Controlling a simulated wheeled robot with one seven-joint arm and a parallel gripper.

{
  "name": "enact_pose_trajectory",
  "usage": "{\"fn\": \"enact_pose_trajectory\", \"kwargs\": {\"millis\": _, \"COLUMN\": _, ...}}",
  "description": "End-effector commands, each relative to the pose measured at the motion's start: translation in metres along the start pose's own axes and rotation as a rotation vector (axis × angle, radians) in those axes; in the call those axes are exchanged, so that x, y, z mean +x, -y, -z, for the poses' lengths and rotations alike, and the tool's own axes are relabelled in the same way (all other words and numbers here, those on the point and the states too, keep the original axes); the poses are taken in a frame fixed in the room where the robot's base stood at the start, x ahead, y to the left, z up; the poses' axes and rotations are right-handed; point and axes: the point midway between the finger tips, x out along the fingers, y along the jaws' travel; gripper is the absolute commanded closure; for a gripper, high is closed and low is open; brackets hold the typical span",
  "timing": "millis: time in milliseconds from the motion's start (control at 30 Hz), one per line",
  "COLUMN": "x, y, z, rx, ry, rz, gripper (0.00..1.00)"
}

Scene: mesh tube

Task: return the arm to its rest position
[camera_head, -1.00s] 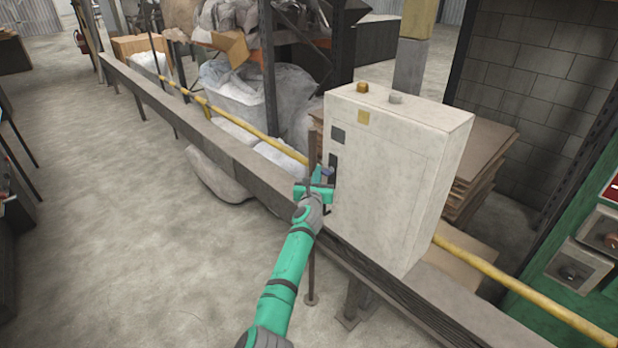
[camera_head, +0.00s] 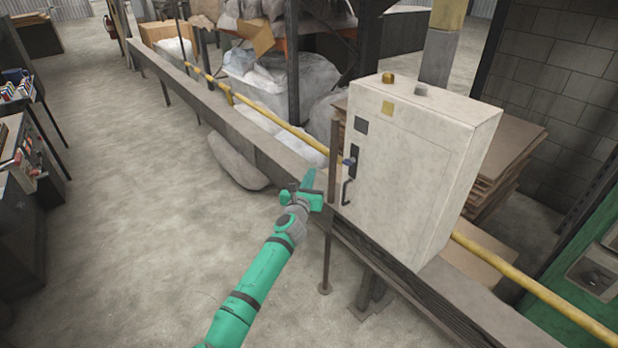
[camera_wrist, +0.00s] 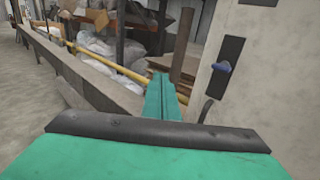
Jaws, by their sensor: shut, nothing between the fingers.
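My gripper (camera_head: 308,180) is at the end of my green arm, in front of the long rail and just left of the white cabinet. Its fingers (camera_wrist: 163,97) are together in the wrist view, with nothing between them. The cabinet (camera_head: 400,185) has a dark handle plate with a small blue knob (camera_head: 348,161) and a dark curved pull below it. The knob also shows in the wrist view (camera_wrist: 221,67), to the right of the fingers. The gripper appears apart from the cabinet. My arm is stretched out forward.
The grey rail (camera_head: 235,135) and a yellow pipe (camera_head: 525,283) run diagonally past the cabinet. A thin post (camera_head: 328,255) stands close to the gripper. White sacks (camera_head: 285,85) lie behind the rail. A bench with small items (camera_head: 25,160) is at the left. The floor (camera_head: 140,230) between is clear.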

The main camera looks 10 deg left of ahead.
Motion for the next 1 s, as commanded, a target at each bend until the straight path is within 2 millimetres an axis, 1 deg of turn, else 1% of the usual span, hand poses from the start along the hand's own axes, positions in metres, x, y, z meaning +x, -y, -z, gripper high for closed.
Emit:
{"fn": "enact_pose_trajectory", "kwargs": {"millis": 100, "x": -0.006, "y": -0.004, "z": 0.000, "rx": -0.001, "ry": 0.000, "rz": 0.000, "gripper": 1.00}}
{"fn": "enact_pose_trajectory", "kwargs": {"millis": 167, "x": -0.007, "y": -0.003, "z": 0.001, "rx": -0.005, "ry": 0.000, "rz": 0.003, "gripper": 1.00}}
{"fn": "enact_pose_trajectory", "kwargs": {"millis": 267, "x": -0.011, "y": 0.011, "z": 0.006, "rx": -0.054, "ry": 0.002, "rz": 0.018, "gripper": 1.00}}
{"fn": "enact_pose_trajectory", "kwargs": {"millis": 367, "x": -0.018, "y": 0.045, "z": 0.016, "rx": -0.174, "ry": 0.009, "rz": 0.052, "gripper": 1.00}}
{"fn": "enact_pose_trajectory", "kwargs": {"millis": 467, "x": -0.030, "y": 0.088, "z": 0.029, "rx": -0.356, "ry": 0.015, "rz": 0.093, "gripper": 1.00}}
{"fn": "enact_pose_trajectory", "kwargs": {"millis": 500, "x": -0.036, "y": 0.105, "z": 0.033, "rx": -0.434, "ry": 0.019, "rz": 0.110, "gripper": 1.00}}
{"fn": "enact_pose_trajectory", "kwargs": {"millis": 600, "x": -0.054, "y": 0.144, "z": 0.043, "rx": -0.630, "ry": 0.022, "rz": 0.146, "gripper": 1.00}}
{"fn": "enact_pose_trajectory", "kwargs": {"millis": 700, "x": -0.074, "y": 0.178, "z": 0.051, "rx": -0.819, "ry": 0.024, "rz": 0.175, "gripper": 1.00}}
{"fn": "enact_pose_trajectory", "kwargs": {"millis": 800, "x": -0.097, "y": 0.206, "z": 0.059, "rx": -1.006, "ry": 0.023, "rz": 0.197, "gripper": 1.00}}
{"fn": "enact_pose_trajectory", "kwargs": {"millis": 900, "x": -0.121, "y": 0.229, "z": 0.067, "rx": -1.188, "ry": 0.020, "rz": 0.211, "gripper": 1.00}}
{"fn": "enact_pose_trajectory", "kwargs": {"millis": 1000, "x": -0.147, "y": 0.247, "z": 0.075, "rx": -1.362, "ry": 0.019, "rz": 0.217, "gripper": 1.00}}
